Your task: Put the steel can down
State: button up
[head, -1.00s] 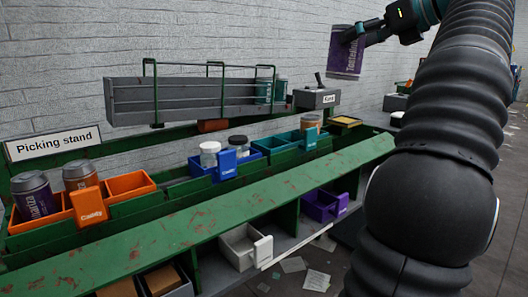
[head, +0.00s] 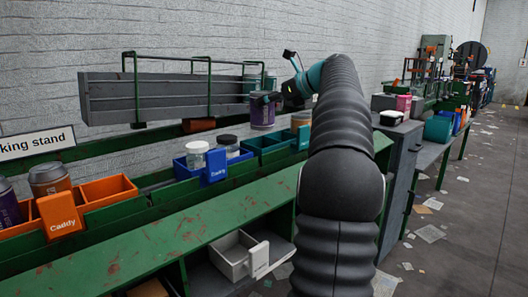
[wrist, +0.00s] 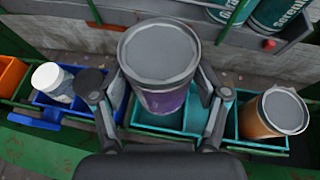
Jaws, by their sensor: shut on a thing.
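The steel can (wrist: 162,95), purple with a grey lid, is held upright between the two fingers of my gripper (wrist: 158,108) in the wrist view. In the head view the can (head: 262,113) hangs in front of the grey rack, above the teal caddy (head: 268,144). In the wrist view the teal caddy (wrist: 158,121) shows under and around the can. The can's bottom is hidden in the wrist view, so I cannot tell its exact height over the caddy.
An orange-brown can (wrist: 273,113) stands in the right part of the teal caddy. A blue caddy (head: 217,168) with two jars is to the left. An orange caddy (head: 104,190) holds cans further left. The grey rack (head: 170,98) runs along the wall behind.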

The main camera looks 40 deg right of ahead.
notch_tip(320, 180, down, 9)
jog(key=b, duration=0.3)
jog(key=shift+f, duration=0.15)
jog(key=o, duration=1.1)
jog(key=shift+r, duration=0.2)
jog(key=p+v, duration=0.1)
jog(key=v, duration=1.1)
jog(key=shift+f+p, duration=0.1)
jog(key=shift+p, duration=0.2)
